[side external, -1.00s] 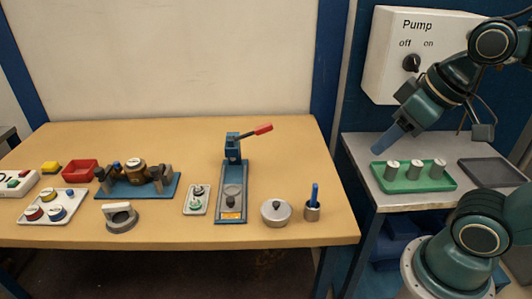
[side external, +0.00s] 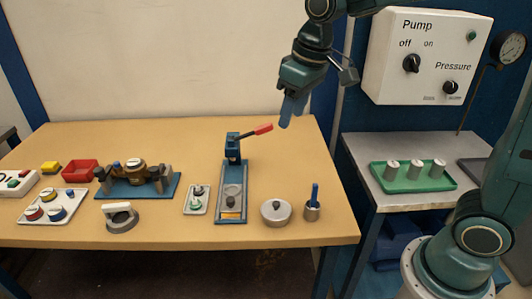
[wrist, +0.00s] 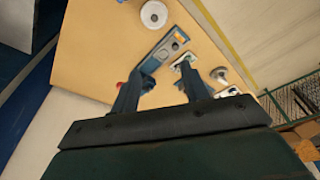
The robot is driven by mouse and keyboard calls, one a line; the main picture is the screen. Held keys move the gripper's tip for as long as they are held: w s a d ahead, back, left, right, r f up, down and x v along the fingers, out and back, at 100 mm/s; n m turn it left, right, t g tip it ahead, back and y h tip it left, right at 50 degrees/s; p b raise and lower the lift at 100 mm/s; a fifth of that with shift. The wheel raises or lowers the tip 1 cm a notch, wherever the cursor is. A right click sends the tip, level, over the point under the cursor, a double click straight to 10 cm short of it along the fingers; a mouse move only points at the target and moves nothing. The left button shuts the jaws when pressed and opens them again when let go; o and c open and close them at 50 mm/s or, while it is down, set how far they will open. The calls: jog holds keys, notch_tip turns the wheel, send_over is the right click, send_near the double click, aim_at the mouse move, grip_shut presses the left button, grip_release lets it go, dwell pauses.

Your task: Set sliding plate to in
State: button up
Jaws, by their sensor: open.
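The lever press (side external: 233,165) stands on the wooden bench, with a blue upright, a red-tipped lever (side external: 262,129) and a long flat base. A grey plate with a round grey part (side external: 233,192) lies on its base, behind a yellow label (side external: 231,215). This seems to be the sliding plate; I cannot tell whether it is in or out. My gripper (side external: 287,113) is open and empty, high above the bench, to the right of the lever. In the wrist view my gripper's fingers (wrist: 160,88) are apart, with the press base (wrist: 170,48) beyond them.
A lidded pot (side external: 276,212) and a cup with a blue tool (side external: 312,209) stand right of the press. A small plate with knobs (side external: 196,200) and a meter fixture (side external: 138,180) are left. A green tray (side external: 412,177) is on the side table. The bench's back right is clear.

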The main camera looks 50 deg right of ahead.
jog(key=w+a+f+g, duration=0.1)
jog(key=w+a+f, duration=0.2)
jog(key=w+f, duration=0.45)
jog(key=n+g, duration=0.2)
send_over(230, 199)
notch_tip(230, 199, down, 7)
jog(key=shift+w+d+f, duration=0.1)
jog(key=shift+d+f, duration=0.05)
jog(key=shift+d, duration=0.15)
jog(key=shift+f, duration=0.1)
jog(key=f, duration=1.3)
jog(key=shift+a+f, duration=0.2)
jog(key=shift+f, duration=0.1)
grip_shut()
